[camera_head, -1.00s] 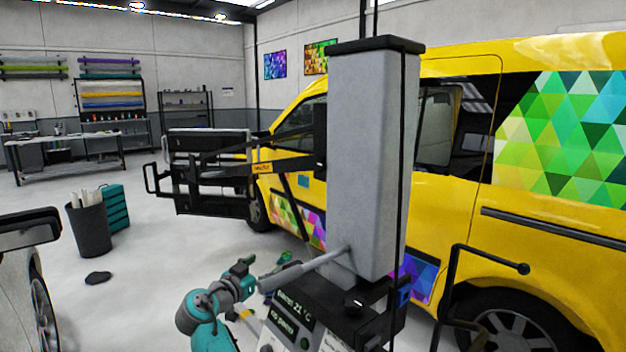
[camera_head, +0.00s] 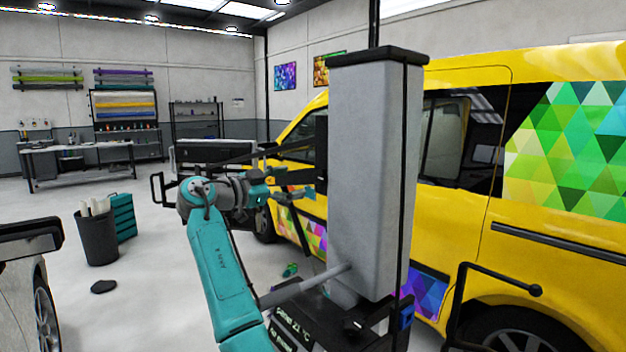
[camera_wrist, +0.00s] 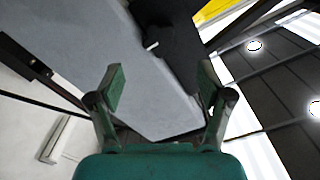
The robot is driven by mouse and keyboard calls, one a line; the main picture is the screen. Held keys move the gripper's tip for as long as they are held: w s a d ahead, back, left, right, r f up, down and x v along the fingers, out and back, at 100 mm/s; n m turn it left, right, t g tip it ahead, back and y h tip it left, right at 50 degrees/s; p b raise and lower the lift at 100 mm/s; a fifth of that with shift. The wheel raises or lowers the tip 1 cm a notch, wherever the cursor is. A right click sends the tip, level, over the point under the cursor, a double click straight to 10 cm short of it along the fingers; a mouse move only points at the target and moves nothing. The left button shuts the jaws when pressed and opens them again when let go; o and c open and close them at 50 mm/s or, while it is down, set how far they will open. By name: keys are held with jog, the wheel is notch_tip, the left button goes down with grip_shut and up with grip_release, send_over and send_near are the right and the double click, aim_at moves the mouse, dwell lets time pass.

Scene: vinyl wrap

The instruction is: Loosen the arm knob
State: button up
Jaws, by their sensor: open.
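My gripper (camera_head: 303,193) is raised beside the left face of the grey column (camera_head: 367,170), near a black bracket (camera_head: 321,150) on that face. In the wrist view my gripper (camera_wrist: 162,86) is open, with two green fingers spread and nothing between them. The grey column (camera_wrist: 85,50) and a dark block (camera_wrist: 180,50) lie beyond the fingers. A small dark piece with a light spot (camera_wrist: 151,44) shows at the block's left edge; I cannot tell whether it is the arm knob. No knob is clearly visible in the head view.
A black-framed lamp arm (camera_head: 240,154) extends left from the column, partly behind my arm. The yellow van (camera_head: 455,215) stands close behind. A bin (camera_head: 97,238) stands on open floor at left.

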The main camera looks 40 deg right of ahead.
aim_at(318, 177)
jog(key=d, duration=0.7)
jog(key=shift+w+d, duration=0.15)
jog(key=c, duration=1.2)
jog(key=shift+o, duration=0.2)
